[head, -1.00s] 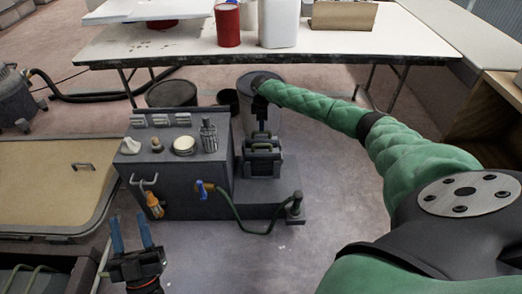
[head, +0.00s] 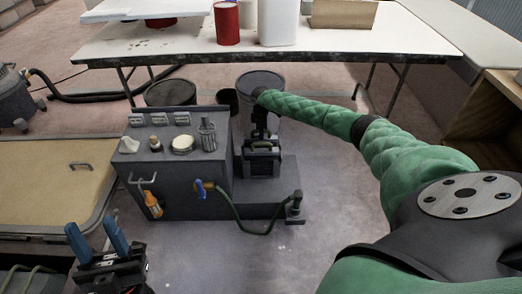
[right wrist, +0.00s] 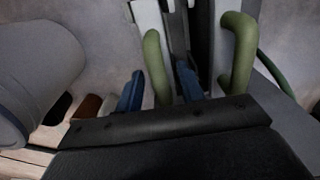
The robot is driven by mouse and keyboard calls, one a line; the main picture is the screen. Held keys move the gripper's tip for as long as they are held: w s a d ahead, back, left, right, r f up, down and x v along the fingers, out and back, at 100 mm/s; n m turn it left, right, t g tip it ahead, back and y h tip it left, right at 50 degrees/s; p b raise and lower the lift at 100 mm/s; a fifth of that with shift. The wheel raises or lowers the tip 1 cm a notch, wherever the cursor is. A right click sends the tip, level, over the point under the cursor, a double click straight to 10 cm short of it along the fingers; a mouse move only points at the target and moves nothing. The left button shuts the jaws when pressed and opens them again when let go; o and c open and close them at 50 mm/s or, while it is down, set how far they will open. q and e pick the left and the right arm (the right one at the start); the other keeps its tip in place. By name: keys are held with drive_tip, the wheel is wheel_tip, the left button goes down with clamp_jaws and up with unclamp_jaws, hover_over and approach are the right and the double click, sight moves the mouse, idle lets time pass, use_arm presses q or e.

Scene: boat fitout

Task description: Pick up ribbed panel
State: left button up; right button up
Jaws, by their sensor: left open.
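I cannot tell for certain which thing is the ribbed panel. In the right wrist view an olive-green bar handle (right wrist: 158,66) rises between the blue fingertips of my right gripper (right wrist: 160,88). The fingers look apart, with gaps beside the handle. A second green handle (right wrist: 237,52) stands to the right, by pale and dark upright plates. In the head view my right gripper (head: 262,150) points down over the low grey plinth, right of the dark cabinet, hiding what is under it. My left gripper (head: 97,243) is open and empty at the lower left.
The dark cabinet (head: 178,170) carries several small items on top and an orange-handled tool in front. A green hose (head: 240,222) loops across the plinth (head: 275,190). A tan hatch panel (head: 50,190) lies left. A white table (head: 270,45) stands behind. The front floor is clear.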

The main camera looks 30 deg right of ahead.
clamp_jaws()
idle(0.5)
